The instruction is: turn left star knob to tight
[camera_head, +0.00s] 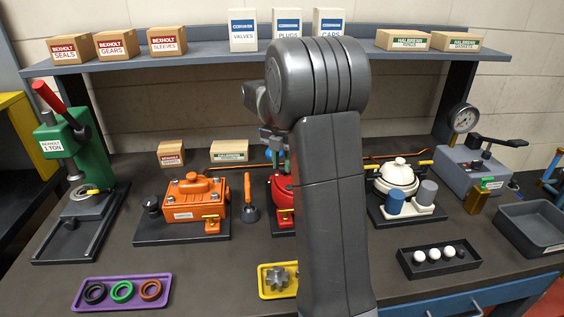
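A grey star-shaped part (282,278) lies in a yellow tray (265,292) at the front middle, partly hidden by my arm. A red motor (281,190) on a dark base stands behind it, its right side hidden by my arm. An orange motor (192,198) with a tag stands left of it, and a dark round knob (151,204) sits at its left side. I cannot tell which part is the left star knob. My gripper (274,148) seems to be above the red motor, mostly hidden behind my arm; its fingers are too small to read.
A green press (76,145) stands at the left. A purple tray (122,292) with rings lies at the front left. A white-lidded unit (397,178), a tray of balls (438,257) and a grey bin (536,228) stand right. A shelf (205,52) with boxes runs behind.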

